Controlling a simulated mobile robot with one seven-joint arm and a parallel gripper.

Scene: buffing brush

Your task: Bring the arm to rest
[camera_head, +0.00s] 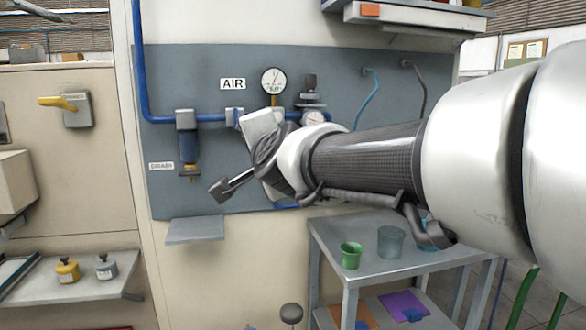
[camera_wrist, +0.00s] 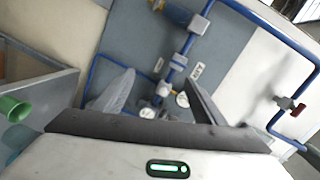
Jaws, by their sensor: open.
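My arm reaches in from the right in the head view, in front of the grey-blue wall panel (camera_head: 200,70). My gripper (camera_head: 238,186) is at its left end, in front of the panel and tilted down to the left. In the wrist view, the two fingers of my gripper (camera_wrist: 158,90) stand apart with nothing held between them. Blue air pipes and fittings show behind them. The arm hides part of the panel and its fittings.
A metal cart (camera_head: 330,235) with a green cup (camera_head: 350,256) and a clear grey cup (camera_head: 391,241) stands below the arm. A small shelf (camera_head: 196,231) juts out below the panel. A pressure gauge (camera_head: 273,80) and a blue filter (camera_head: 187,140) are near the gripper.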

